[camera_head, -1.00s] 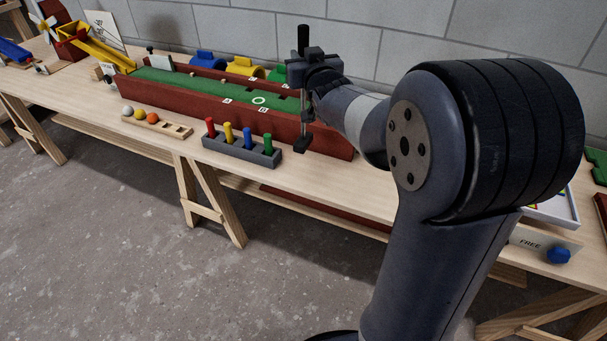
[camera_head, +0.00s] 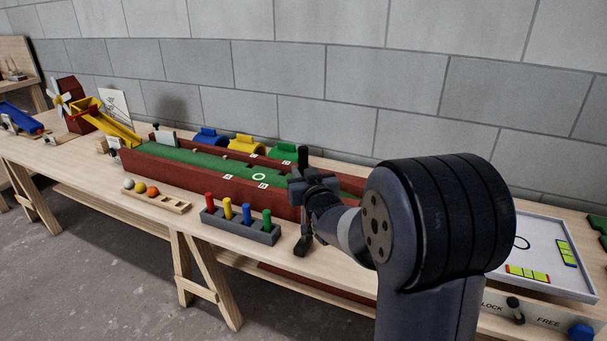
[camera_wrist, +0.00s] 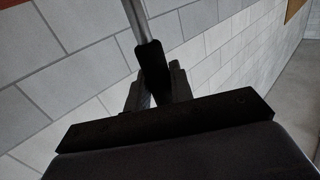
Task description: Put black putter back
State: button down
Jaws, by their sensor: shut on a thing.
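My gripper (camera_head: 312,186) is shut on the black putter. The putter's dark grip (camera_head: 303,156) rises above the jaws, and its black head (camera_head: 302,247) hangs below, just right of the grey rack's right end. I cannot tell whether the head touches the bench. The wrist view shows the black grip (camera_wrist: 152,68) between the jaws (camera_wrist: 157,92) and the thin grey shaft running up out of frame. The jaws hide the middle of the putter in the head view. The grey rack (camera_head: 238,232) holds red, yellow, blue and green upright pegs in a row.
A green putting lane with red walls (camera_head: 190,178) runs behind the rack. A wooden ball tray (camera_head: 172,203) with balls lies to its left. A white-framed board (camera_head: 540,240) and a LOCK/FREE panel (camera_head: 535,315) are at the right. A block wall stands behind the bench.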

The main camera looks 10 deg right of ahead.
jog(key=shift+f, duration=0.1)
jog(key=c, duration=1.7)
grip_release()
jog(key=shift+f, duration=0.1)
jog(key=o, duration=0.5)
jog(key=shift+c, duration=0.2)
jog(key=shift+r, duration=0.25)
jog(key=s, duration=1.2)
jog(key=shift+d+r, duration=0.2)
jog(key=shift+d, duration=0.15)
jog(key=shift+w, duration=0.1)
jog(key=w, duration=1.1)
jog(key=shift+w+a+f, duration=0.2)
jog(key=shift+w+a, duration=0.15)
jog(key=shift+w, duration=0.05)
jog(key=shift+s, duration=0.1)
